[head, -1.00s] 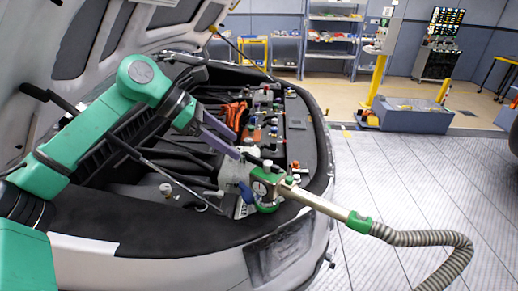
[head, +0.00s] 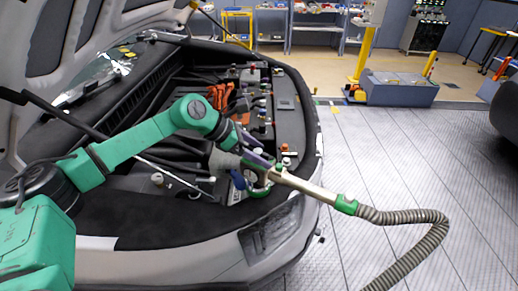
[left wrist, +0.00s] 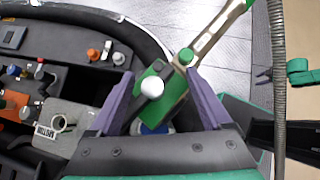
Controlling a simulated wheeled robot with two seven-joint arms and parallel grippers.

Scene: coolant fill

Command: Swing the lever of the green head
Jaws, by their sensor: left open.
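The green head (head: 262,179) sits over the front of the engine bay, at the end of a pale metal tube with a ribbed hose. In the left wrist view the green head (left wrist: 160,92) lies between the two purple fingers of my left gripper (left wrist: 165,76). A white ball knob (left wrist: 152,87) stands out from it, and a green knob (left wrist: 185,56) is beside the tube.
The ribbed hose (head: 432,228) curves over the floor at the right. Reservoir caps and fittings crowd the bay behind the head, with an orange cable bundle (head: 219,95). The raised hood (head: 75,45) overhangs the left. The floor at the right is mostly clear.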

